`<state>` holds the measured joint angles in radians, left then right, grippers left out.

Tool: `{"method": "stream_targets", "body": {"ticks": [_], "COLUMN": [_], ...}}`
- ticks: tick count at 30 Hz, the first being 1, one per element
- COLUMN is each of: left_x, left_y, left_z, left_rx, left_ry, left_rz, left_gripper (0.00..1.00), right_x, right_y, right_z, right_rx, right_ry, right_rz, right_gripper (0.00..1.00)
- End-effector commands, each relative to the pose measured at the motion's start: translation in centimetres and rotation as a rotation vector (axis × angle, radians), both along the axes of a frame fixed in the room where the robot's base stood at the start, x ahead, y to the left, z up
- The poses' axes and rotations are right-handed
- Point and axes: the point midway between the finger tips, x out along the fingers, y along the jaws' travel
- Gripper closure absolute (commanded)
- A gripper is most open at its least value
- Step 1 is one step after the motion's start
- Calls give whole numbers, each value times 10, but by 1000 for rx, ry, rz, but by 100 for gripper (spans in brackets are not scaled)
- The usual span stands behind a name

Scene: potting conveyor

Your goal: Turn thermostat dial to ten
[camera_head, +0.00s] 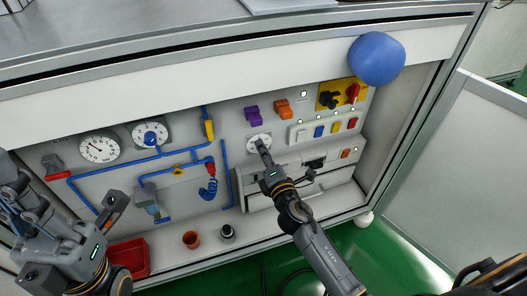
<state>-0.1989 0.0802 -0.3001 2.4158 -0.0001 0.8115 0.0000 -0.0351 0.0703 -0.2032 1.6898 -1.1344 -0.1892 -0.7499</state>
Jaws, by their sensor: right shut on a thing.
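The thermostat dial (252,146) is a small round white dial on the upright panel, right of the middle. My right gripper (262,146) reaches up to it from the lower right and is shut on its knob. The gripper covers the knob and part of the scale, so I cannot read the setting. My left gripper (112,208) is at the lower left, apart from the panel controls; I cannot tell whether it is open or shut.
A purple block (252,115) and an orange block (283,108) sit just above the dial. Several coloured switches (319,131) are to its right. Round gauges (100,149), blue pipes (180,150) and a red tray (130,256) are left. A blue ball (376,58) overhangs the upper right.

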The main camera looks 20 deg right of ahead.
Motion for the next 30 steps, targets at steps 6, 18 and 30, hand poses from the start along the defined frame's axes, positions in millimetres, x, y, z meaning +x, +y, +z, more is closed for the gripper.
{"method": "stream_targets", "body": {"ticks": [6, 18, 30], "left_x": [0, 0, 0], "left_y": [-1, -1, -1], "left_z": [0, -1, 0], "left_rx": [5, 8, 6], "left_ry": [-1, 0, -4], "left_rz": [-1, -2, -1], "left_gripper": [100, 100, 100], "right_x": [0, 0, -17], "right_y": [0, 0, -1], "right_z": [-1, -1, -2], "right_rx": [5, 4, 4], "right_ry": [1, 1, 3], "right_rz": [0, 0, 0], "right_gripper": [100, 53, 53]}}
